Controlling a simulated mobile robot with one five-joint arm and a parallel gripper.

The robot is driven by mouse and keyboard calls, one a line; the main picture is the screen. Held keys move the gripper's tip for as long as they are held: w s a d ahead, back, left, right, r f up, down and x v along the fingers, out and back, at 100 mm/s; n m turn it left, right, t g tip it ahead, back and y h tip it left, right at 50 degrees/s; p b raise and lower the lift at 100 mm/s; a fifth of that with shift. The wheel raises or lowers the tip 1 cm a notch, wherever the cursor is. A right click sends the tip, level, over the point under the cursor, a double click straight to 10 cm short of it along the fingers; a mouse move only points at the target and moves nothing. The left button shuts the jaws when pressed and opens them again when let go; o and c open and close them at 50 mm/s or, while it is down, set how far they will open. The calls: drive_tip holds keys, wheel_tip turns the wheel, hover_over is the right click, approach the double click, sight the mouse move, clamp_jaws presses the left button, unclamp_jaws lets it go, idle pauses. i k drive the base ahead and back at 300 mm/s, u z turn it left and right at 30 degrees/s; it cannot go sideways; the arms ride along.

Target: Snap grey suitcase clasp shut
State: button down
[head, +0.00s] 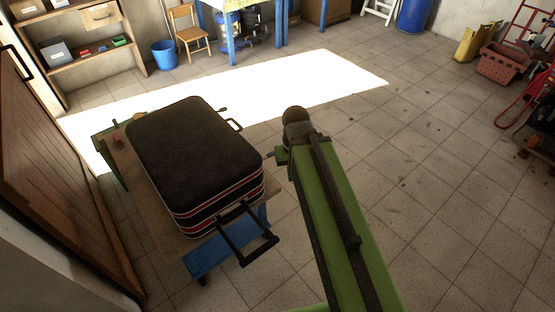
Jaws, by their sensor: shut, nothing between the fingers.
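A black suitcase (195,148) with red and pale stripes round its side lies flat, lid closed, on a low wooden-topped bench. A carry handle (235,125) stands out from its right side. A small dark fitting (222,109) juts out beyond that handle and looks like a clasp; I cannot tell its position. My green arm reaches up from the bottom right. What shows of my gripper (270,155) is a small tip pointing left, close to the suitcase's right side; it looks shut and empty. I cannot tell whether it touches anything. My arm hides the rest.
The bench (119,150) has a blue part (207,262) at its front. The suitcase's pull handle (247,236) sticks out there. A brown wooden door (45,170) stands close on the left. Open tiled floor lies to the right. A blue bucket (164,56) and chair (188,27) stand behind.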

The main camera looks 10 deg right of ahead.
sight(271, 154)
drive_tip(key=u, duration=0.15)
drive_tip(key=i, duration=0.95)
drive_tip(key=z, duration=0.1)
drive_tip(key=k, duration=1.25)
drive_tip(key=u, duration=0.65)
drive_tip(key=i, duration=0.9)
drive_tip(key=u, duration=0.35)
